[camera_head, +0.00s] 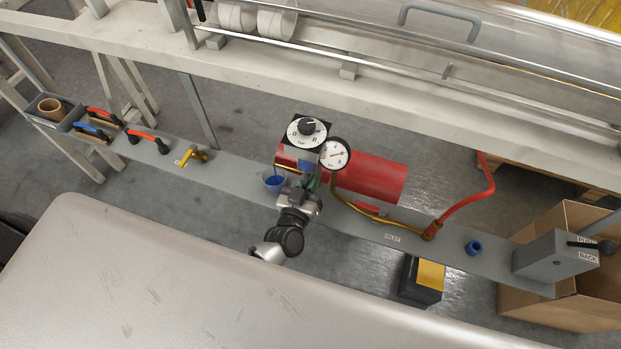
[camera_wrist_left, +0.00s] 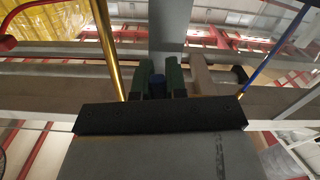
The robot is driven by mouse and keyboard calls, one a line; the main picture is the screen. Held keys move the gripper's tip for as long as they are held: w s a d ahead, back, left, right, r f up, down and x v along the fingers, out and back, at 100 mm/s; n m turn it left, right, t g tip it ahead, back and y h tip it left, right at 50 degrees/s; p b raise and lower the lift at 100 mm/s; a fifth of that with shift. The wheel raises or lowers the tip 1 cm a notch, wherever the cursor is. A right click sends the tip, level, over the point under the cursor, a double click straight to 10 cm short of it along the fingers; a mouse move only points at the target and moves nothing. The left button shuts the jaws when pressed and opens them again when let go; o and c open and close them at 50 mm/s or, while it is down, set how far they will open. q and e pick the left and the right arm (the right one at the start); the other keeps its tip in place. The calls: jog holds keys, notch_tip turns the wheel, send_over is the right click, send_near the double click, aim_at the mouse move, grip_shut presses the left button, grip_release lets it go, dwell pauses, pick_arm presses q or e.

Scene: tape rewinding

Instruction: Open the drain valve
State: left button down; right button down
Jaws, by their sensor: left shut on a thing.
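My left gripper (camera_head: 312,181) reaches up to the assembly with a round dial (camera_head: 307,131) and a white pressure gauge (camera_head: 335,153). A blue part (camera_head: 306,166) shows below the dial in the head view, partly hidden by the gripper. A blue cup (camera_head: 273,183) is just left of the gripper. My right gripper is not in view.
A red cylinder (camera_head: 375,178) lies behind the gauge. A brass pipe (camera_head: 375,218) and red hose (camera_head: 470,200) run right along the narrow grey shelf (camera_head: 235,172). A yellow-handled valve (camera_head: 193,156) sits left. A grey box (camera_head: 553,256) is at the right end.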

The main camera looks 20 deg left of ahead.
pick_arm(q)
jog(key=c, duration=1.2)
grip_release()
jog(key=shift+o, duration=0.2)
jog(key=s, duration=1)
jog(key=shift+s+a, duration=0.2)
jog(key=shift+s, duration=0.2)
